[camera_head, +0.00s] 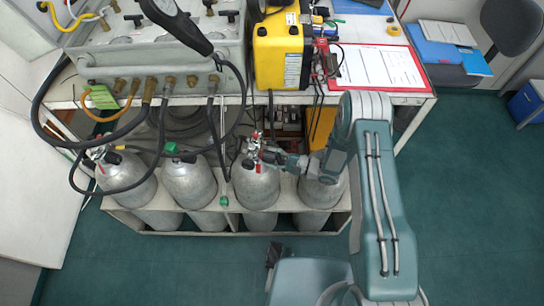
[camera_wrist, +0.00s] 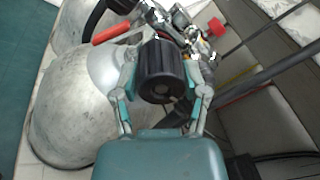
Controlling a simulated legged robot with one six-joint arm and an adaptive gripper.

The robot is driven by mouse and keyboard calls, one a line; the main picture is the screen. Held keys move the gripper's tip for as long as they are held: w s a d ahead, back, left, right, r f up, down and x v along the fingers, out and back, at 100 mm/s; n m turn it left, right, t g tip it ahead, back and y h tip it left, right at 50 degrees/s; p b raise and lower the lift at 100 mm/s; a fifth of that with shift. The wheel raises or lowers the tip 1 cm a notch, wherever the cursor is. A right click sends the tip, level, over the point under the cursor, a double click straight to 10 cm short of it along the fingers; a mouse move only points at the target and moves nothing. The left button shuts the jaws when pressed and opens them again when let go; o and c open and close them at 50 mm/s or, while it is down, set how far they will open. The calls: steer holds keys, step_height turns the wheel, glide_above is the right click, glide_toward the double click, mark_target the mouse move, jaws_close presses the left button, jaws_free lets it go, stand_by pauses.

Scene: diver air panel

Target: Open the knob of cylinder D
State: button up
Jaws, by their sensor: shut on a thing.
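Several grey cylinders stand in a row in a rack under the bench. No letter is readable on them, so I cannot tell which is D. My gripper (camera_head: 264,155) is at the valve on top of the third cylinder from the left (camera_head: 256,187). In the wrist view, a black ribbed knob (camera_wrist: 161,72) sits between the two fingers of my gripper (camera_wrist: 163,84), which are shut on its sides. The grey cylinder (camera_wrist: 75,105) lies to the left of the knob. How far the knob is turned cannot be told.
The rack (camera_head: 180,233) holds the cylinders below the white bench (camera_head: 390,98). Black hoses (camera_head: 62,142) hang at the left. A red lever (camera_wrist: 112,34) and metal fittings are close to the knob. Free green floor (camera_head: 480,200) lies to the right.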

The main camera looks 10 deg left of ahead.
steer(key=shift+a+n, duration=0.1)
steer(key=shift+n, duration=0.2)
steer(key=n, duration=0.3)
steer(key=shift+s+n, duration=0.1)
steer(key=shift+n, duration=0.2)
steer(key=n, duration=0.3)
steer(key=shift+f+n, duration=0.1)
steer(key=shift+n, duration=0.2)
steer(key=n, duration=0.4)
steer(key=shift+n+g+y, duration=0.3)
steer(key=shift+f+n, duration=0.15)
steer(key=shift+n, duration=1.75)
